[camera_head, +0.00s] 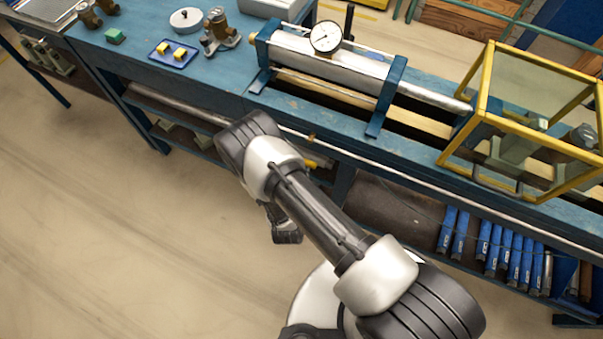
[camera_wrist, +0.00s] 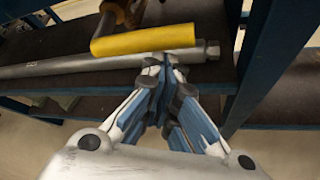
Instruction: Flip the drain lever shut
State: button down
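The drain lever (camera_wrist: 145,40) has a yellow sleeve and shows near the top of the wrist view. It lies roughly along a grey metal pipe (camera_wrist: 75,66), slightly tilted, with a brass valve body (camera_wrist: 122,12) at its left end. In the head view a small yellow part of the lever (camera_head: 322,163) shows below the bench edge, mostly behind my arm. My gripper (camera_wrist: 168,60) has its blue-padded fingers drawn together at the tips, with nothing seen between them. The tips are just below the lever's right half, in front of the pipe; contact cannot be told.
A blue bench (camera_head: 225,85) carries a cylinder with a dial gauge (camera_head: 326,37) and a yellow-framed cage (camera_head: 480,85). A blue upright (camera_wrist: 265,60) stands right of my gripper. Blue tubes (camera_head: 500,250) lie on the lower shelf. The floor (camera_head: 100,230) at left is clear.

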dwell(0.4)
notch_tip(320, 180, down, 5)
jog(key=b, duration=0.5)
jog(key=s+a+r+p, duration=0.3)
jog(key=s+r, duration=0.3)
jog(key=s, duration=0.2)
jog(key=shift+s+a+p, duration=0.3)
jog(key=shift+s+p, duration=0.05)
jog(key=shift+p, duration=0.4)
jog(key=shift+r, duration=0.1)
